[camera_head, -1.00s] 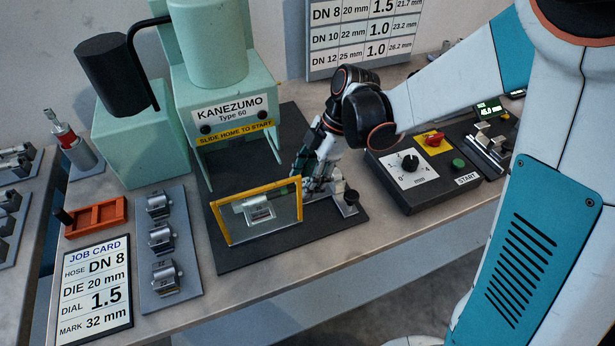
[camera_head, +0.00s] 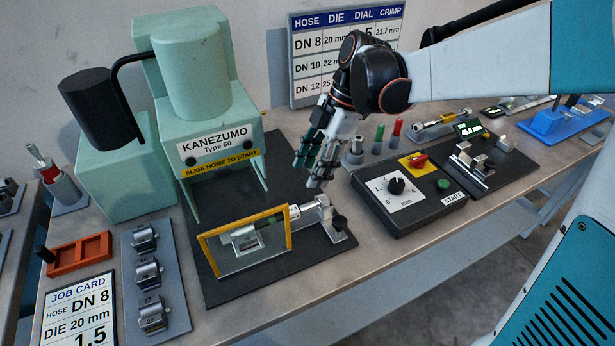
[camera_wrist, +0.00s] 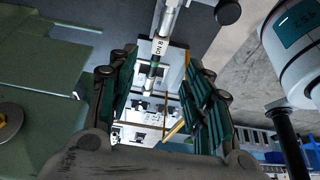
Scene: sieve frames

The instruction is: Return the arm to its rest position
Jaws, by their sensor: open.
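My gripper (camera_head: 318,165) is open and empty in the head view. It hangs fingers down above the back right of the black base mat (camera_head: 205,290), right of the green KANEZUMO press (camera_head: 215,142). The wrist view also shows my gripper (camera_wrist: 165,90), its fingers spread wide. Between them lies a hose piece marked DN 8 (camera_wrist: 159,45), apart from the fingers. In the head view the hose assembly (camera_head: 292,212) lies behind the yellow-framed clear guard (camera_head: 245,243), its right end at a metal holder (camera_head: 335,222). My arm reaches in from the right.
A control box (camera_head: 408,195) with dial, red switch and green START button stands right of the mat. A die rack (camera_head: 150,280) and job card (camera_head: 80,318) are at the left.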

